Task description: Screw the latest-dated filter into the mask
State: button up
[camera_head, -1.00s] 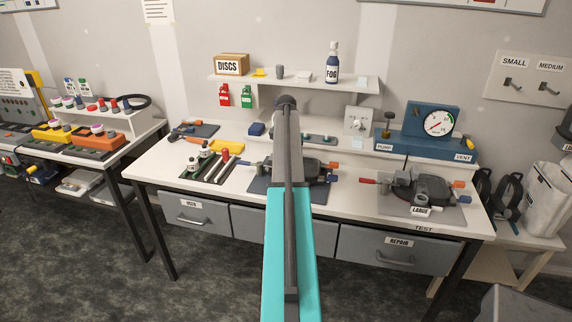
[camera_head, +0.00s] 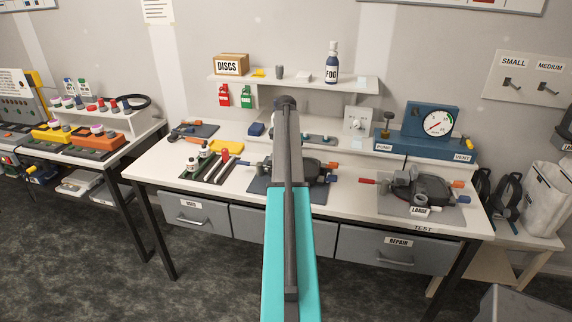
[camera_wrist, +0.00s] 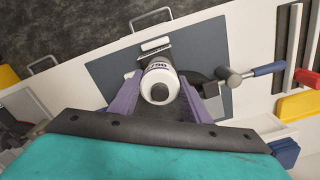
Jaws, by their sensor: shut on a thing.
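My gripper (camera_wrist: 163,90) has its purple fingers shut on a white cylindrical filter (camera_wrist: 159,78) in the wrist view. The dark mask (camera_head: 313,170) lies on a blue-grey mat in the middle of the bench, partly hidden by my arm in the head view. The filter is over this mat in the wrist view; I cannot tell whether it is seated in the mask. My gripper is hidden behind my arm in the head view.
A second mask (camera_head: 427,188), labelled LARGE, sits on the right mat. A blue-handled clamp (camera_wrist: 250,73) stands close to the gripper. The blue gauge unit (camera_head: 432,122) stands at the back right.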

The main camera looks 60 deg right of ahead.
jog(key=shift+f+b, duration=0.5)
jog(key=shift+f, duration=0.8)
dwell(0.5)
jog(key=shift+m, duration=0.3)
jog(key=m, duration=0.3)
jog(key=shift+m+p, duration=0.3)
jog(key=shift+m, duration=2.5)
jog(key=o, duration=1.3)
jog(key=shift+c, duration=0.2)
jog(key=shift+r, duration=0.1)
